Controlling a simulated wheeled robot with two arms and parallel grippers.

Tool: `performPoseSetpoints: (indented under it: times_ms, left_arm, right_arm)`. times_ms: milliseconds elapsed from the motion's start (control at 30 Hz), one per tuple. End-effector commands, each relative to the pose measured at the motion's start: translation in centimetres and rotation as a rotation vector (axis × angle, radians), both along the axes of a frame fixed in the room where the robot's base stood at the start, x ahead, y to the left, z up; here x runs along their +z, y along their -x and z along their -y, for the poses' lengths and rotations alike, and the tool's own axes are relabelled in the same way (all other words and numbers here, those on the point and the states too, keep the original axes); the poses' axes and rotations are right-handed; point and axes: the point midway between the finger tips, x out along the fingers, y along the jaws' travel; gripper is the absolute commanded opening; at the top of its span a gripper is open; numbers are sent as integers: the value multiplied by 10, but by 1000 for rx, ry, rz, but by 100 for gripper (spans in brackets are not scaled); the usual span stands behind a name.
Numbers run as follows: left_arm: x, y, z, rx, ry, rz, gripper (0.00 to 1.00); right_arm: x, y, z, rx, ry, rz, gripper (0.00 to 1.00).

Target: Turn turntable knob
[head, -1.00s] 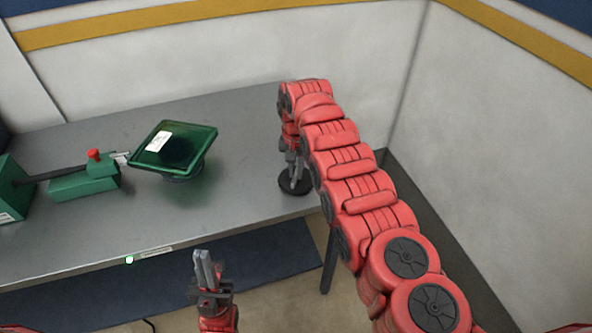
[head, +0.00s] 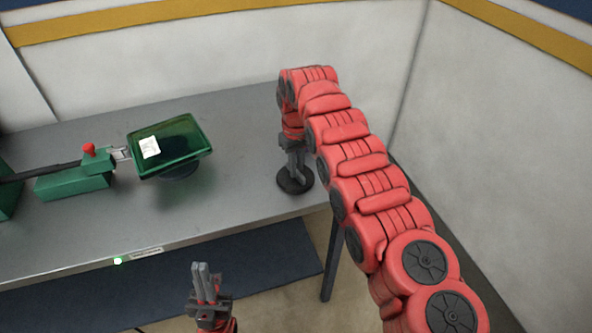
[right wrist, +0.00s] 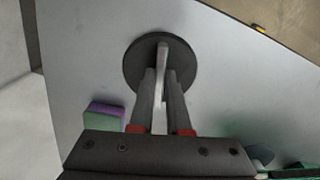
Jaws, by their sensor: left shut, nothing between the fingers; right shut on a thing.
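The turntable knob (head: 295,187) is a dark round disc on the grey table, near its right end. In the right wrist view the knob (right wrist: 133,66) has a pale upright ridge across its middle. My right gripper (head: 295,174) points down over the knob and is shut on the ridge; the wrist view shows its fingers (right wrist: 162,88) on both sides of it. My left gripper (head: 205,268) is shut and empty, in front of the table's front edge. A green tilted square tray (head: 190,160) with a white label sits on a round base left of the knob.
A green clamp-like device (head: 75,182) with a red knob stands at the left. A purple and green block (right wrist: 104,115) shows in the right wrist view. A green light (head: 118,261) is on the table's front edge. Walls close the back and right.

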Motion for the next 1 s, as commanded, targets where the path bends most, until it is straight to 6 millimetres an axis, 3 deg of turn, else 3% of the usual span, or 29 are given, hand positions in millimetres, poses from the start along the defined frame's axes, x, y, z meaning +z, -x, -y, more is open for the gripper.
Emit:
performPoseSetpoints:
  times_ms: [600, 1000]
  left_arm:
    - [11, 0, 0, 0, 0, 0, 0]
    - [16, 0, 0, 0, 0, 0, 0]
  right_arm:
    - [1, -1, 1, 533, 1, -2, 0]
    - [-1, -1, 2, 691, 0, -5, 0]
